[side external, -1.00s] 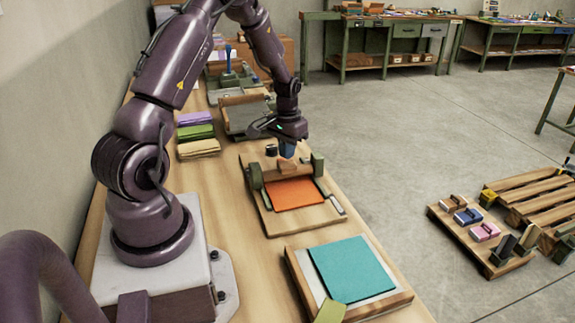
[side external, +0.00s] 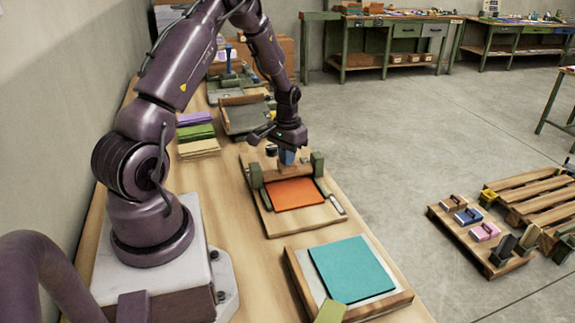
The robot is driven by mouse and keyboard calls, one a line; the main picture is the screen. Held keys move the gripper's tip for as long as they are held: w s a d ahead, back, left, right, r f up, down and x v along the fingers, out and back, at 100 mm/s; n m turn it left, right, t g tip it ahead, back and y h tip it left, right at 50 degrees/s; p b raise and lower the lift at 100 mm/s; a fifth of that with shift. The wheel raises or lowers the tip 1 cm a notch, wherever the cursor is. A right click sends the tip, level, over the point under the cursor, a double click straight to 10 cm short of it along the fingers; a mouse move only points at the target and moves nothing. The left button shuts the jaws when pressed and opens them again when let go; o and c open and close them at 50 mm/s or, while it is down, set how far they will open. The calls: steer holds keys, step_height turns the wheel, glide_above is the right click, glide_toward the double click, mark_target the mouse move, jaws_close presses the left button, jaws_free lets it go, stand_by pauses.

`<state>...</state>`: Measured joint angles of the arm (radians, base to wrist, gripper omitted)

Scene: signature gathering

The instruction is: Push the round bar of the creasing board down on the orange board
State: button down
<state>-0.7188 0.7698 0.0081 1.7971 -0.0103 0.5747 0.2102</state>
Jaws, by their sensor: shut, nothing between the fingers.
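The creasing board (side external: 309,219) is a wooden board with green posts at its two sides. The orange board (side external: 293,194) lies flat on it. The round wooden bar (side external: 297,171) runs between the posts, along the far edge of the orange board. My gripper (side external: 287,160) points down at the middle of the bar, with its fingers shut and nothing held. The fingertips are at or just behind the bar; I cannot tell if they touch it.
A tray (side external: 398,299) with a teal board (side external: 351,269) stands nearer on the table. Purple, green and yellow stacks (side external: 197,132) lie at the left, beside my arm. Another wooden-edged fixture (side external: 243,116) stands behind the creasing board.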

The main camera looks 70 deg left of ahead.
mark_target(282, 169)
steer(key=shift+f, duration=0.6)
steer(key=shift+r, duration=0.1)
stand_by(0.3)
steer(key=shift+r, duration=3.45)
steer(key=shift+s+d+n+g+h, duration=0.3)
steer(key=shift+s+d, duration=0.65)
steer(key=shift+s, duration=0.05)
steer(key=s+d+r+m+t, duration=0.3)
steer(key=s+d+r, duration=0.1)
steer(key=d+r, duration=0.6)
steer(key=s+d+r+m+t, duration=0.3)
steer(key=s+d+r, duration=0.2)
steer(key=d+r, duration=0.6)
steer(key=d, duration=0.4)
steer(key=shift+s+d+r+m, duration=0.2)
steer(key=shift+d+m, duration=0.1)
